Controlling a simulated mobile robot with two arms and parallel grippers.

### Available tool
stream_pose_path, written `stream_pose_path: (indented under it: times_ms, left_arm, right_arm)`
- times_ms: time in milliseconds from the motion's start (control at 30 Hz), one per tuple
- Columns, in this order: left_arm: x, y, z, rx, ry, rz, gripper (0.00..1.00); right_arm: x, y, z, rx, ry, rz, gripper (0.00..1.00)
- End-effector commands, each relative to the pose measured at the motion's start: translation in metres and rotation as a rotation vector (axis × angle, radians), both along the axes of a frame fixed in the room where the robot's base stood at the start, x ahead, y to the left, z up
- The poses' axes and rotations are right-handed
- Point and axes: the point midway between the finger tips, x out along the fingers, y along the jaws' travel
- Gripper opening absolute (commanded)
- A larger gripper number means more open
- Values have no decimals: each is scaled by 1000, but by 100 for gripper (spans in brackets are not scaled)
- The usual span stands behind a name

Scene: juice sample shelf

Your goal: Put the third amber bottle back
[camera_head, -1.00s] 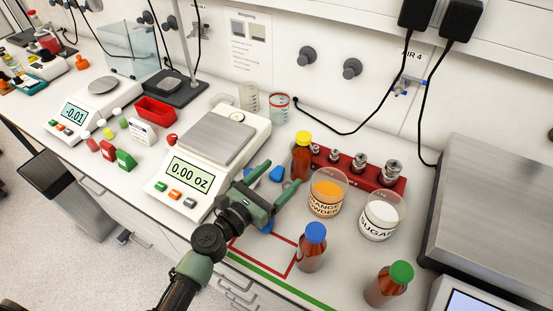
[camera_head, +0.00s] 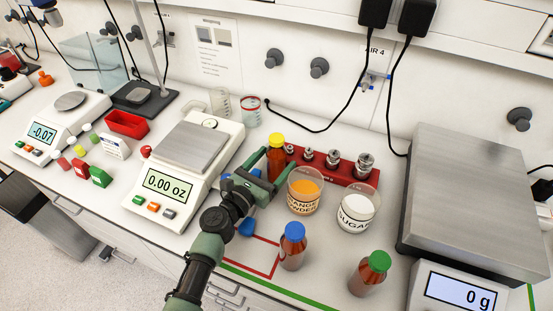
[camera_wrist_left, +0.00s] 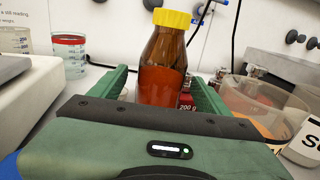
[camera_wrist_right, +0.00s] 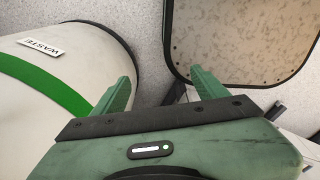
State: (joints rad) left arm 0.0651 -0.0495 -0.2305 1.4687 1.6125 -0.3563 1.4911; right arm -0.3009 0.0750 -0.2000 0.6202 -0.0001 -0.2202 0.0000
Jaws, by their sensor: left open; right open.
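Three amber bottles stand upright on the counter: a yellow-capped one (camera_head: 277,165), a blue-capped one (camera_head: 292,249) and a green-capped one (camera_head: 370,275). My left gripper (camera_head: 272,172) is open, with its fingers on either side of the yellow-capped bottle. In the left wrist view this bottle (camera_wrist_left: 163,72) stands between the open fingers, with a visible gap on its right; its base is hidden by the gripper. A red outline (camera_head: 268,272) is marked on the counter left of the blue-capped bottle. My right gripper (camera_wrist_right: 165,85) is open and empty, away from the bottles.
The orange powder beaker (camera_head: 304,192) and sugar beaker (camera_head: 357,210) stand close to the right of my left gripper. A red weight block (camera_head: 345,176) is behind them. Scales (camera_head: 185,180) flank the area. A waste bin (camera_wrist_right: 50,85) is beside my right gripper.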

Motion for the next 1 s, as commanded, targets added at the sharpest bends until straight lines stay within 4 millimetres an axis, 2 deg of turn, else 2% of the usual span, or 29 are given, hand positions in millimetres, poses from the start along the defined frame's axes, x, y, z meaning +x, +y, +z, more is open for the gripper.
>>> stream_pose_path:
  times_ms: [67, 167, 300, 367, 733, 867, 1000]
  left_arm:
    - [0, 0, 0, 0, 0, 0, 77]
    - [0, 0, 0, 0, 0, 0, 52]
    - [0, 0, 0, 1, 1, 0, 13]
    - [-1, 0, 0, 1, 1, 0, 0]
    - [0, 0, 9, 0, -1, -1, 0]
    - [0, 1, 25, 2, -4, 0, 0]
    - [0, 0, 54, 2, -5, -1, 0]
  right_arm:
    - [0, -2, 0, -2, 1, 1, 73]
    - [0, -4, 0, -4, 0, 2, 73]
    - [0, -5, 0, -7, 1, 2, 73]
    - [0, -5, 0, -7, 1, 2, 73]
    - [0, -6, 5, -6, 0, 2, 73]
    - [0, -6, 16, -6, 0, 2, 73]
    - [0, -6, 35, -6, 0, 2, 73]
